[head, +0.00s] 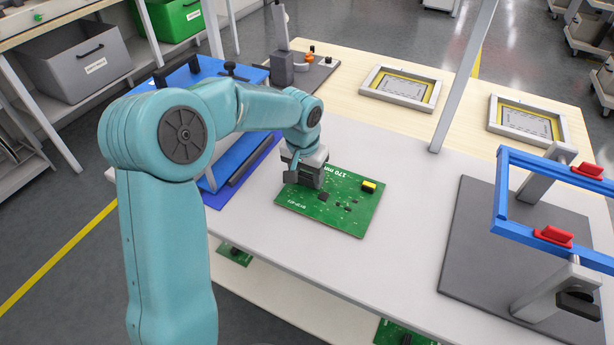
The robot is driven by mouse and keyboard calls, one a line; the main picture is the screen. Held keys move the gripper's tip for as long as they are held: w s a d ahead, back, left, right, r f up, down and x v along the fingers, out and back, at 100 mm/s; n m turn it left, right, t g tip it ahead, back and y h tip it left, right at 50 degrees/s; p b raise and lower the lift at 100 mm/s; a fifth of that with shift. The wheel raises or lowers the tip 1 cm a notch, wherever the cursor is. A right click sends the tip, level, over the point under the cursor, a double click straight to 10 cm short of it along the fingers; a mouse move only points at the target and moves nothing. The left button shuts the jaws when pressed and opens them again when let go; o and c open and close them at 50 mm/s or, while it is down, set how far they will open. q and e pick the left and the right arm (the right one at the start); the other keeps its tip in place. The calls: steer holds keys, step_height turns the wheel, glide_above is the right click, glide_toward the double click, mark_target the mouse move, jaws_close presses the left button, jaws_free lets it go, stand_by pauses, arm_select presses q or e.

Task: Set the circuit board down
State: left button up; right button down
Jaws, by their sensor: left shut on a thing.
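The green circuit board (342,210) has white lettering, a yellow part and small black chips on its face. It lies flat on, or just above, the light grey worktop (410,200); I cannot tell which. My left gripper (304,180) is shut on the board at its left side, and its fingertips are partly hidden by the gripper body. My right gripper is not in view.
A blue frame with red clamps (554,236) stands on a dark grey plate (480,240) at the right. A blue fixture (225,190) is at the left, behind my arm. Two framed panels (398,88) lie at the back. More green boards (400,334) sit on a lower shelf.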

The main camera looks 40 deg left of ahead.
arm_select(q)
steer(key=shift+f, duration=0.2)
steer(key=shift+r, duration=0.15)
steer(key=o, duration=1.3)
steer(key=shift+f, duration=0.25)
steer(key=shift+r, duration=0.1)
